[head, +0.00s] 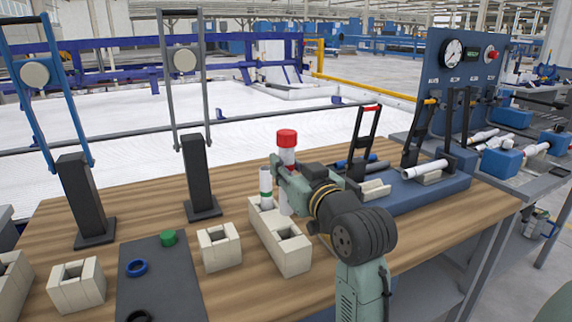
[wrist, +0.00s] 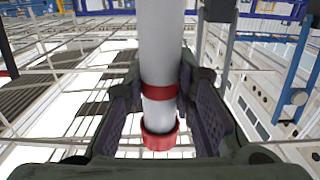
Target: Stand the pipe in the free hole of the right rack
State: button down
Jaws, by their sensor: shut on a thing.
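My gripper (head: 284,172) is shut on a white pipe (head: 286,157) with a red cap on its top end. In the wrist view the pipe (wrist: 162,45) runs between the fingers (wrist: 160,105), with a red band and the red end showing. The head view shows it roughly upright. The right rack (head: 291,262) is a long beige block on the table.
Beige single-hole blocks (head: 219,252) (head: 78,293) stand left of the rack. A dark mat (head: 160,262) holds a green cap (head: 168,237) and a blue ring (head: 137,268). Two black posts (head: 199,175) stand at left. A blue fixture (head: 420,190) with clamps is at right.

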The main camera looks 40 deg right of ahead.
aim_at(287, 213)
jog(key=shift+f+b, duration=1.25)
jog(key=shift+f, duration=0.55)
jog(key=shift+f+b, duration=0.35)
jog(key=shift+f, duration=0.1)
jog(key=shift+f+b, duration=0.35)
jog(key=shift+f, duration=0.1)
jog(key=shift+f+b, duration=2.6)
jog(key=shift+f, duration=0.9)
jog(key=c, duration=1.2)
grip_release()
jog(key=shift+c, duration=0.2)
